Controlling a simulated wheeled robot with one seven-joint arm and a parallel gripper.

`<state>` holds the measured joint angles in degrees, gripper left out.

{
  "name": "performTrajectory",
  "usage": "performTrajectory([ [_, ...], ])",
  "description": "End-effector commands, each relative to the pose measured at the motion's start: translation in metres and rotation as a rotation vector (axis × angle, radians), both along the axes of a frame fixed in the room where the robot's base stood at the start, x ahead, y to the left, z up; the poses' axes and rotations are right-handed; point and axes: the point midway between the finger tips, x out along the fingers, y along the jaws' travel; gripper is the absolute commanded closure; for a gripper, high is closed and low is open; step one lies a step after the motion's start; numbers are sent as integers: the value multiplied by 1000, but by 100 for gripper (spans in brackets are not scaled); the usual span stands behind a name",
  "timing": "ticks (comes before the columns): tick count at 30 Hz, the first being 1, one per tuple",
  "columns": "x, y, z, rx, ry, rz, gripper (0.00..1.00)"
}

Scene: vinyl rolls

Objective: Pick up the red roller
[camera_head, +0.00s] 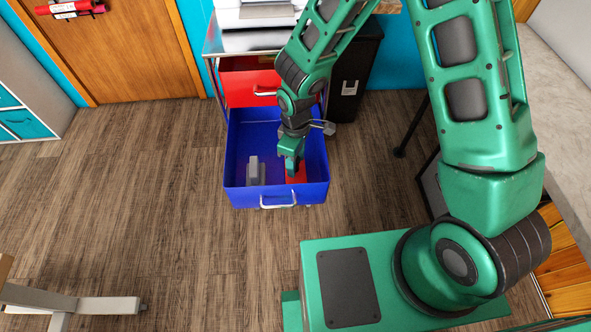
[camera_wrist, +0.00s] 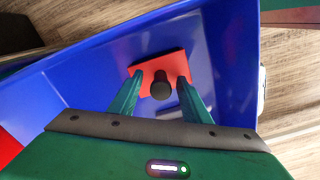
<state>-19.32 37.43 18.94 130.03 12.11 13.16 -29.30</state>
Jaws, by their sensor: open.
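The red roller (camera_wrist: 160,68) lies in the pulled-out blue drawer (camera_wrist: 229,60), with a dark round knob or handle end (camera_wrist: 161,89) pointing up toward the wrist camera. My gripper (camera_wrist: 160,80) is open, with one green finger on each side of the dark part; I cannot tell whether either finger touches it. In the head view the roller shows as a red patch (camera_head: 298,173) at the drawer's front right, partly hidden by my gripper (camera_head: 291,168).
A grey upright object (camera_head: 255,171) stands in the drawer's left part. A red drawer (camera_head: 247,88) sits above and behind the blue one. The blue drawer's walls surround my gripper closely. A black bin (camera_head: 352,85) stands at right. Wooden floor (camera_head: 140,180) is clear at left.

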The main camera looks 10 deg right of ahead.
Motion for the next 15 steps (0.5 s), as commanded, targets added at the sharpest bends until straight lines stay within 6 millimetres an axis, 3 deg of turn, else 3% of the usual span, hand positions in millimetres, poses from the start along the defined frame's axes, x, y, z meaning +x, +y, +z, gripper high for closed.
performTrajectory([
  [10,0,0,-8,0,-1,0,57],
  [15,0,0,-8,0,-1,0,95],
])
